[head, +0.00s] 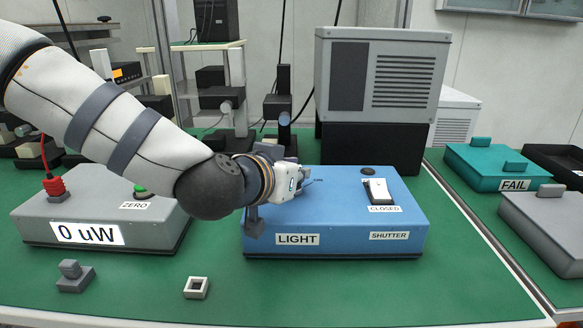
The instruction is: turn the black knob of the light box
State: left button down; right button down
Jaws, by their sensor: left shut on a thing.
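The light box (340,225) is a blue box on the green bench, with a LIGHT label (297,239) at its front left. My left arm comes in from the left, and my left gripper (307,183) is low over the left part of the box top, above the LIGHT label. The black knob cannot be made out; my gripper and wrist cover that part of the box. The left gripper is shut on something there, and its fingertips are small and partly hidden. On the right of the box is a shutter switch (377,191) with a CLOSED label. My right gripper is not in view.
A grey meter box (100,215) reading 0 uW stands on the left, with a red plug and green button. A small white square frame (196,288) lies in front. A grey vented unit (380,90) stands behind. Teal FAIL box (500,170) is at right.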

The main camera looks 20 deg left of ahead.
pick_arm(q)
jog(key=n+y, duration=0.2)
jog(key=y, duration=0.1)
jog(key=shift+d+r+n, duration=0.15)
jog(key=shift+n, duration=0.25)
jog(key=n+g+y, duration=0.1)
jog(key=n+y, duration=0.2)
jog(key=y, duration=0.1)
jog(key=shift+n, duration=0.3)
jog(key=n+g+y, duration=0.2)
jog(key=n+y, duration=0.1)
jog(key=n+g+y, duration=0.1)
jog(key=n+y, duration=0.1)
jog(key=shift+w+f+g, duration=0.1)
jog(key=shift+f+g, duration=0.2)
jog(key=shift+n+g+y, duration=0.7)
jog(key=shift+n+g, duration=0.3)
jog(key=shift+n, duration=0.1)
jog(key=shift+r, duration=0.1)
jog(key=shift+g, duration=0.3)
jog(key=c, duration=1.6)
grip_release()
